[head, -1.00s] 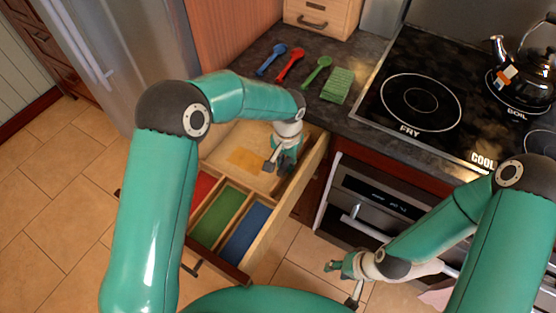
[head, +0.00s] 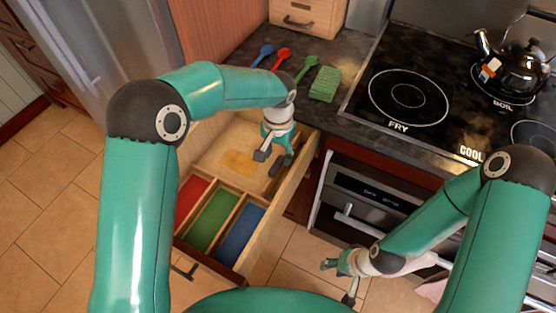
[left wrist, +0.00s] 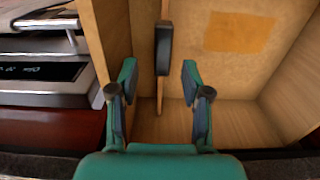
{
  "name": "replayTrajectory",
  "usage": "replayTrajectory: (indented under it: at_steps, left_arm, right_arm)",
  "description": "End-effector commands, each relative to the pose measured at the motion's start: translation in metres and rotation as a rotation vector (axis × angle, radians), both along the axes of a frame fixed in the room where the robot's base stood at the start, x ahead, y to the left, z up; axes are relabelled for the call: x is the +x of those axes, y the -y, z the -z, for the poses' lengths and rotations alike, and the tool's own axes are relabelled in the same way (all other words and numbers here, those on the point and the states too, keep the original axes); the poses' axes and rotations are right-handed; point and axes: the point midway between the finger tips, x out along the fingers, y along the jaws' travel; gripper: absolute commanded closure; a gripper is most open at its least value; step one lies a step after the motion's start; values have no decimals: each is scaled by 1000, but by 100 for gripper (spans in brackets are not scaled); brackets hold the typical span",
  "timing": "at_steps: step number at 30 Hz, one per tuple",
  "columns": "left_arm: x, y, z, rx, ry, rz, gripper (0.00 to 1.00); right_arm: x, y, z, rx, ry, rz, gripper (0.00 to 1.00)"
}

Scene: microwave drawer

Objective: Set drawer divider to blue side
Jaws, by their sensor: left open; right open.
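The open drawer (head: 312,152) has red (head: 191,198), green (head: 212,220) and blue (head: 240,233) compartments at its front, blue rightmost. Behind them is a wooden section with an orange patch (head: 238,162). My left gripper (head: 272,160) is open over this section, near the right side wall. In the left wrist view, a thin upright wooden strip, apparently the divider (left wrist: 160,92), with a black block (left wrist: 163,48) at its top, shows between the open fingers (left wrist: 157,75). Contact cannot be told. My right gripper (head: 339,281) is open and empty, low before the oven.
The counter holds blue (head: 262,54), red (head: 283,56) and green (head: 311,63) spoons and a green cloth (head: 325,84). The black stovetop (head: 440,60) with a kettle (head: 515,68) is at right. The oven (head: 368,200) is beside the drawer; a fridge (head: 110,60) is at left.

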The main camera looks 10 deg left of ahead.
Motion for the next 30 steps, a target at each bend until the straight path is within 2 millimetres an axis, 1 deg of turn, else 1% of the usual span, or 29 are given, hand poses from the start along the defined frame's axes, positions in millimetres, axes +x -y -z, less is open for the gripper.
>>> replayTrajectory:
  at_steps: [1,6,9,12,17,30]
  left_arm:
    - [1,0,-12,-2,6,0,52]
    - [1,0,-44,-2,2,0,52]
    - [1,0,-58,-2,2,0,52]
    - [1,0,-66,-2,-1,1,52]
    - [0,0,-71,-2,-2,0,52]
    - [1,0,-71,-2,-2,0,52]
  right_arm:
    - [0,0,0,0,0,0,56]
    - [0,0,0,0,0,0,56]
    - [0,0,0,0,0,0,56]
    - [0,0,0,0,0,0,56]
    - [0,0,0,0,0,0,56]
    - [0,0,1,0,0,0,56]
